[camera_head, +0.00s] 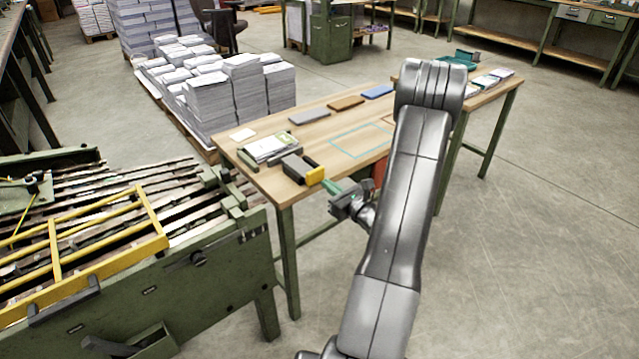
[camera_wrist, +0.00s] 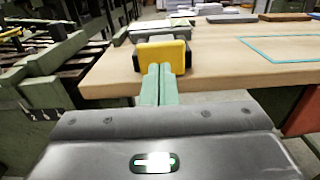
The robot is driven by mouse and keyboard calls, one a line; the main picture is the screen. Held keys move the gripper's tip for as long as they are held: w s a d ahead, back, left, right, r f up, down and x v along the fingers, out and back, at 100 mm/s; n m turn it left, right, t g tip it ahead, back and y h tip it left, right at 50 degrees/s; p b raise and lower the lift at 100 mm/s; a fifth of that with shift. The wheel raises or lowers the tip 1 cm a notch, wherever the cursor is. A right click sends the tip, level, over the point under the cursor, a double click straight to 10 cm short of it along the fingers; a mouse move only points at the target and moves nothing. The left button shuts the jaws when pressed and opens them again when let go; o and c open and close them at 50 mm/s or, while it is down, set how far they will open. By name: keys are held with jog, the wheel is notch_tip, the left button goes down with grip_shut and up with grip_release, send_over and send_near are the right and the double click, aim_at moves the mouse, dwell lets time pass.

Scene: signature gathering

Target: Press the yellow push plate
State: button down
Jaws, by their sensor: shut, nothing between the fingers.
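The yellow push plate (camera_head: 315,176) is on the front of a dark grey block at the near left edge of the wooden table. In the wrist view the yellow plate (camera_wrist: 162,57) faces me, straight ahead of the fingertips. My gripper (camera_head: 327,186) is shut and empty, its green fingers pointing at the plate. In the wrist view the closed green fingertips (camera_wrist: 161,70) overlap the plate's lower middle. I cannot tell whether they touch it or stop just short.
The wooden table (camera_head: 270,180) carries a stack of papers in a holder (camera_head: 270,148), grey, brown and blue flat blocks, and a teal outline (camera_head: 362,140). A green machine (camera_head: 190,270) with yellow rails stands at the left. Paper piles (camera_head: 210,95) stand behind. Floor at right is clear.

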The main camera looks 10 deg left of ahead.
jog(key=v, duration=0.7)
jog(key=shift+d+f, duration=0.15)
jog(key=shift+d, duration=0.3)
